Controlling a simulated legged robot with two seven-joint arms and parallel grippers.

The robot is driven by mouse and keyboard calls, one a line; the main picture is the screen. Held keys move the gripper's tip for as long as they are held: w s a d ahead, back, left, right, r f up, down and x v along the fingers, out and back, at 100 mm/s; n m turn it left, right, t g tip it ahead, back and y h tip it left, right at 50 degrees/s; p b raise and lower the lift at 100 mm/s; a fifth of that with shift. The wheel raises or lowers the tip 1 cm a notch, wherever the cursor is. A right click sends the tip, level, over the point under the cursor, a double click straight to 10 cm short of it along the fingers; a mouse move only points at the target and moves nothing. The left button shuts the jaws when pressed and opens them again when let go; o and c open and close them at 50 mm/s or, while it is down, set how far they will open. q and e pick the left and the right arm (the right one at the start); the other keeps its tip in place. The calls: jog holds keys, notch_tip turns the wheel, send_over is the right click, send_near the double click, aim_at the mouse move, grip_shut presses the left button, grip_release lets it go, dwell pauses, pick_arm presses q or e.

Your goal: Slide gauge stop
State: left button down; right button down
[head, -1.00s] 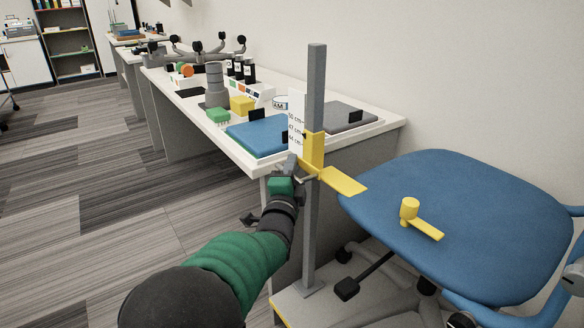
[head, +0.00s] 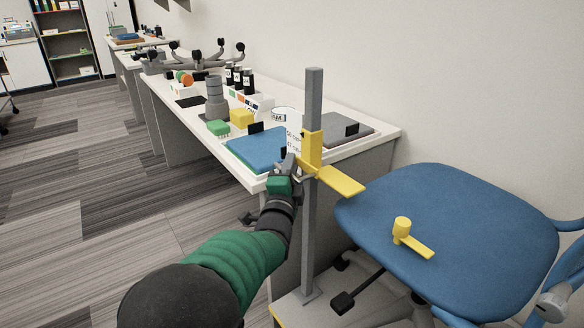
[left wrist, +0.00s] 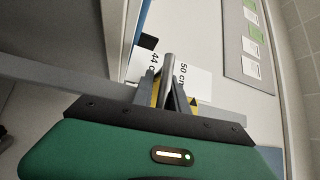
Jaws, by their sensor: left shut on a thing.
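The gauge is a grey upright post (head: 313,100) on a flat base, with a yellow stop (head: 312,150) around it. The stop has a flat yellow arm (head: 340,181) reaching out to the right. A white scale card with cm marks (head: 293,140) stands behind the post's left side, and 44 and 50 cm show on it in the left wrist view (left wrist: 197,82). My left gripper (head: 293,168) is at the stop's left side, shut on its grey handle (left wrist: 168,68). The fingers hide part of the handle and card. My right gripper is not in view.
A blue chair seat (head: 450,225) with a loose yellow piece (head: 403,232) on it stands right of the post. The white bench (head: 370,140) behind holds a blue pad (head: 256,148), a grey pad (head: 345,128) and several small items. Floor at left is clear.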

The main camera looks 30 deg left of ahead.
pick_arm(q)
notch_tip(320, 180, up, 12)
jog(key=p, duration=0.9)
jog(key=shift+a+f, duration=0.15)
jog(key=shift+a, duration=0.25)
jog(key=shift+s, duration=0.1)
jog(key=c, duration=1.5)
grip_release()
jog(key=shift+o, duration=0.2)
jog(key=shift+f, duration=0.1)
jog(key=shift+d+f, duration=0.15)
jog(key=shift+d, duration=0.05)
